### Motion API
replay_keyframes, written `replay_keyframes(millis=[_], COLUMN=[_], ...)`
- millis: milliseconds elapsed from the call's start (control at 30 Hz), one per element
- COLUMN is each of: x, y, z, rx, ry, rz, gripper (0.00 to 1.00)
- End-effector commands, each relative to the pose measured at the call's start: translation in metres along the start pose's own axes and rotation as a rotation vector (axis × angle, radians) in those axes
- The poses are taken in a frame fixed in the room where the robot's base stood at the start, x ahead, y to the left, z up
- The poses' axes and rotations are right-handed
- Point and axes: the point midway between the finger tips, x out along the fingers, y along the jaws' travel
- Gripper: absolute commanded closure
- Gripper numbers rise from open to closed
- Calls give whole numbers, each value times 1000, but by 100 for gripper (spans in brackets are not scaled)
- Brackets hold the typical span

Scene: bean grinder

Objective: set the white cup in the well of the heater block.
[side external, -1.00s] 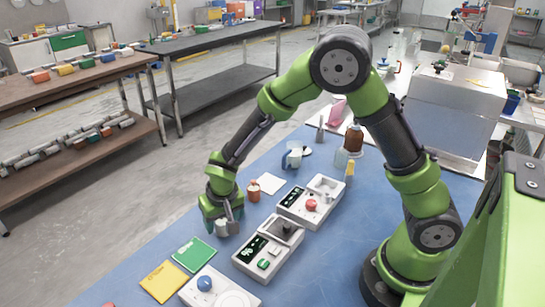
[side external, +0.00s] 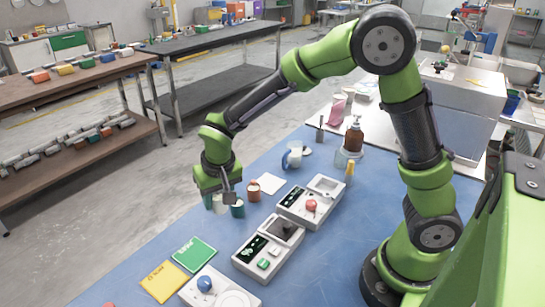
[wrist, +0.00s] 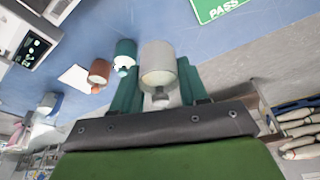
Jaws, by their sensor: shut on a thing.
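The white cup (wrist: 158,62) is between the two teal fingers of my gripper (wrist: 159,85) in the wrist view. My gripper is shut on it. In the side view my gripper (side external: 222,203) is raised above the far left part of the blue table, and the fingers partly hide the cup. Three grey-white units stand to its right and nearer the camera: one with a red knob (side external: 311,205), one with a green button (side external: 264,264), and one with a blue knob (side external: 204,284). I cannot tell for sure which is the heater block.
A blue-handled jug (side external: 292,157) and brown bottle (side external: 353,136) stand farther back. Green (side external: 194,254) and yellow (side external: 163,281) cards lie flat at the front left.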

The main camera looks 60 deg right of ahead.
Motion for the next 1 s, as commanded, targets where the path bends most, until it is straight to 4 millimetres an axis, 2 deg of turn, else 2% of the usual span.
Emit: replay_keyframes(millis=[100,267,500,700,867,1000], x=[-15,-23,-58,-91,-98,-90], y=[0,7,50,91,107,96], z=[-4,2,0,-6,-12,4], rx=[-19,-161,-367,-413,-370,-413], ry=[2,1,5,5,1,-3], rz=[-7,-47,-108,-119,-104,-115], gripper=[88,88,88,88,88,88])
